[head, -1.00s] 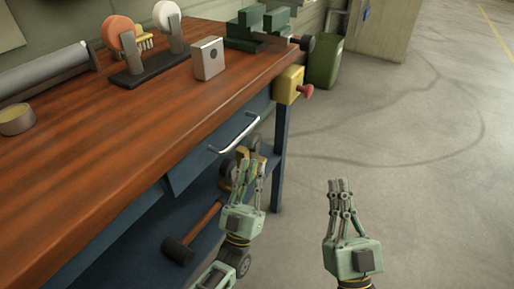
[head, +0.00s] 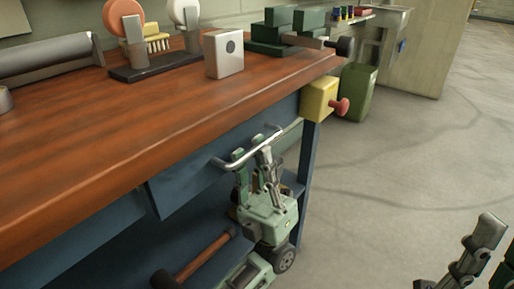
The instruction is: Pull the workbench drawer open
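The blue drawer (head: 190,184) sits under the wooden top of the workbench (head: 150,130), its front close to flush with the frame. Its silver bar handle (head: 228,163) stands out from the front. My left gripper (head: 250,146) comes up from below at the middle of the handle. Its two fingers stand apart, with the bar at their upper ends; whether they touch it I cannot tell. My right gripper (head: 499,240) is at the lower right, partly cut off by the picture edge, away from the bench, with fingers apart and empty.
A yellow box with a red knob (head: 319,99) is fixed at the bench corner, right of the handle. A hammer (head: 205,255) lies on the lower shelf. A green bin (head: 357,92) stands beyond the bench. The floor at right is clear.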

